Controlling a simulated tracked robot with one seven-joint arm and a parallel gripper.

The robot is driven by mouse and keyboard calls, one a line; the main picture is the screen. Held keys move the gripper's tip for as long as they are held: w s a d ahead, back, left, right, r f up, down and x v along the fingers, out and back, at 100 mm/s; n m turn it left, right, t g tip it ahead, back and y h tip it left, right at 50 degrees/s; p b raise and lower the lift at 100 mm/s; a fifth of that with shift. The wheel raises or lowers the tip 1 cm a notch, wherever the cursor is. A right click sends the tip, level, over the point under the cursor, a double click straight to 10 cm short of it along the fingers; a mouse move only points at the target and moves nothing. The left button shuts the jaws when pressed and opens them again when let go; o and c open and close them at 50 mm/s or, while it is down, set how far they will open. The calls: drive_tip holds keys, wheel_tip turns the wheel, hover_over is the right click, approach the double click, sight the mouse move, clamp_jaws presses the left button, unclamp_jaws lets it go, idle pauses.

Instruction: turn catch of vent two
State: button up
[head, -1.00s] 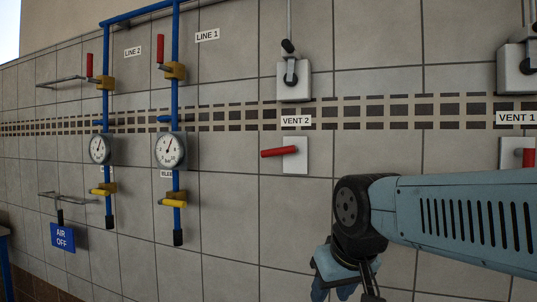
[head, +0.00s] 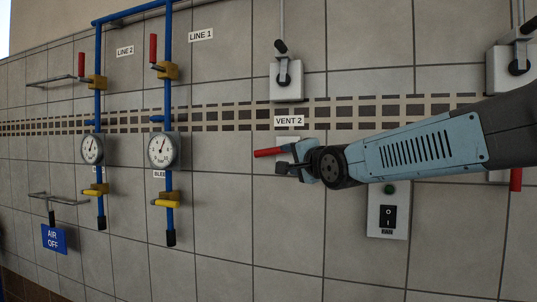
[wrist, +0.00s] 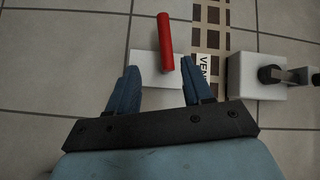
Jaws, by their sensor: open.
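The catch of vent two is a red handle (head: 268,153) on a white plate under the VENT 2 label (head: 289,120). In the head view the handle points left, and my gripper hides much of its plate. My gripper (head: 284,168) is in front of the plate, close to the handle's right end. In the wrist view my gripper (wrist: 160,85) is open, its two blue fingers spread on either side of the white plate (wrist: 148,68). The red handle (wrist: 165,42) stands ahead between the fingers, and nothing is held. I cannot tell whether the fingers touch the plate.
Above the label is a grey box with a lever (head: 286,80). A switch box (head: 388,210) is below my forearm. Blue pipes with gauges (head: 162,150) and yellow valves stand to the left. The wall between pipes and catch is clear.

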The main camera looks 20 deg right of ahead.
sight(271, 153)
drive_tip(key=w, duration=0.4)
drive_tip(key=w+a, duration=0.1)
drive_tip(key=w, duration=0.4)
drive_tip(key=w+a, duration=0.1)
drive_tip(key=w, duration=0.4)
drive_tip(key=shift+r, duration=0.4)
clamp_jaws()
idle(0.3)
